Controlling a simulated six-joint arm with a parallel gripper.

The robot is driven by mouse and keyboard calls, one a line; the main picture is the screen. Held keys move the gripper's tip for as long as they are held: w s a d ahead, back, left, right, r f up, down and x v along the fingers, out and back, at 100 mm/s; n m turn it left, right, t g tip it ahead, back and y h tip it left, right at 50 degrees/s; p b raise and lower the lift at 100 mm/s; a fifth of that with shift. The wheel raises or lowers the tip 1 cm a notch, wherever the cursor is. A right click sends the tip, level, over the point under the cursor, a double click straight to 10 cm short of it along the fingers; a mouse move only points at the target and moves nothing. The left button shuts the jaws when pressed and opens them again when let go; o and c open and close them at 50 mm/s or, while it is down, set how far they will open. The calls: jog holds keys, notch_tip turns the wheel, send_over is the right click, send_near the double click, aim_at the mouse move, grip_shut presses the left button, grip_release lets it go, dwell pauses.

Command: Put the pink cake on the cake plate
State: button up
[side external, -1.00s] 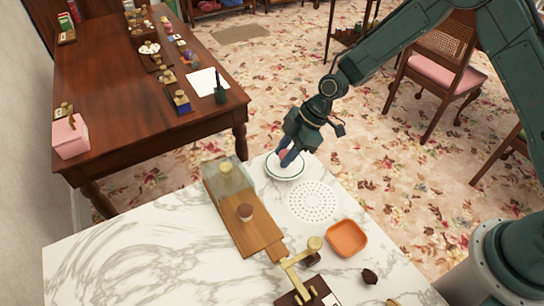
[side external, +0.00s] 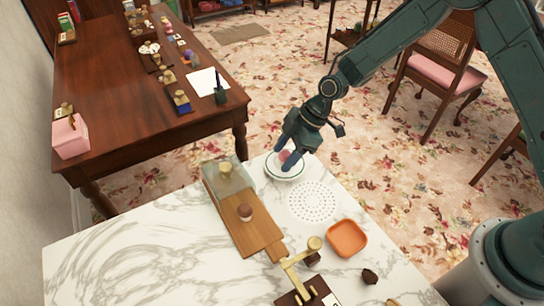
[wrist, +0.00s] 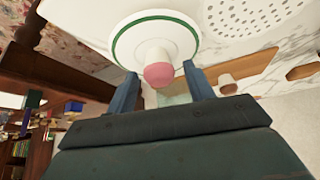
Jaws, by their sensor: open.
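The pink cake (side external: 285,156) is a small pale cake with a pink top. It appears to stand upright on the white cake plate (side external: 271,174), which has a green ring near its rim. In the wrist view the cake (wrist: 158,74) is near the middle of the plate (wrist: 120,27). My gripper (side external: 284,163) is open over the plate, its two blue fingers on either side of the cake. In the wrist view a gap shows between the cake and each finger of my gripper (wrist: 162,92).
A wooden board (side external: 262,235) with a brown-topped cake (side external: 245,212) and a clear cover (side external: 230,180) lies left of the plate. A perforated white mat (side external: 313,201) and an orange dish (side external: 347,238) are nearer. The marble table's left front is clear.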

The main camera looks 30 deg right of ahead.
jog(key=v, duration=1.2)
jog(key=shift+r, duration=0.1)
dwell(0.4)
jog(key=s+d+r+m+t+h, duration=0.1)
jog(key=s+d+r+m+h, duration=0.2)
jog(key=s+r, duration=0.35)
jog(key=s+d+r+m+t, duration=0.1)
jog(key=s+d+r+m, duration=0.35)
jog(key=r, duration=0.35)
jog(key=s+d+r+m+t+h, duration=0.1)
jog(key=s+d+m, duration=0.2)
jog(key=s, duration=0.5)
jog(key=s+d+r+m+t+h, duration=0.1)
jog(key=s+d+r+m, duration=0.1)
jog(key=s, duration=0.7)
jog(key=shift+d+r+m+h, duration=0.25)
jog(key=shift+d+m+h, duration=0.25)
jog(key=shift+m, duration=0.75)
jog(key=shift+d, duration=0.1)
